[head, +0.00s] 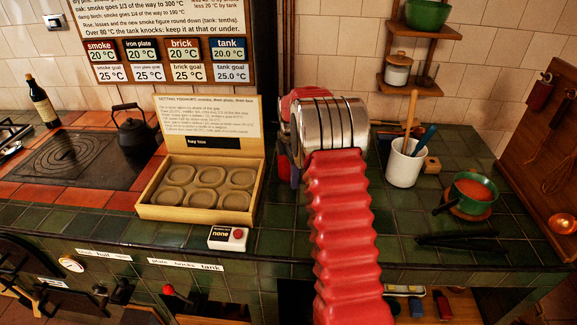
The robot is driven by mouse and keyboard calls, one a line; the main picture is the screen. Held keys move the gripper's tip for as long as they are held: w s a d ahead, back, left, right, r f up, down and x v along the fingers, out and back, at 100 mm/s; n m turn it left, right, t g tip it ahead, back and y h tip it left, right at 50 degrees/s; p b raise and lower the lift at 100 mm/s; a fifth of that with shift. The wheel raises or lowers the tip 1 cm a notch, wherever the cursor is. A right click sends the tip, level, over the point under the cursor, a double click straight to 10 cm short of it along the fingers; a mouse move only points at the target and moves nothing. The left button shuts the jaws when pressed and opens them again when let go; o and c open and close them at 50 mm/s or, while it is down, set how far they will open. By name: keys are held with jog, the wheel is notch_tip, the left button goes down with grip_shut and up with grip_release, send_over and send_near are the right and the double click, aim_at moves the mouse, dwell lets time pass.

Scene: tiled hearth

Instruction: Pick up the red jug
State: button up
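A red rounded shape, which looks like the red jug (287,104), shows on the counter just left of and behind the end of my arm. Most of it is hidden by the metal wrist and red bellows of my arm, so its handle and spout cannot be made out. My arm reaches up from the bottom of the head view, and its silver wrist overlaps the red shape. My gripper's fingers are hidden behind the wrist. I cannot tell whether they touch the red shape.
Left of it stands an open wooden box (146,207) with round moulds and a raised lid. Right are a white utensil crock (404,163), a green pan (474,189) and black tongs (460,243). A black kettle (134,132) stands farther left.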

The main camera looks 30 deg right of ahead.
grip_shut()
dwell(0.4)
dwell(0.4)
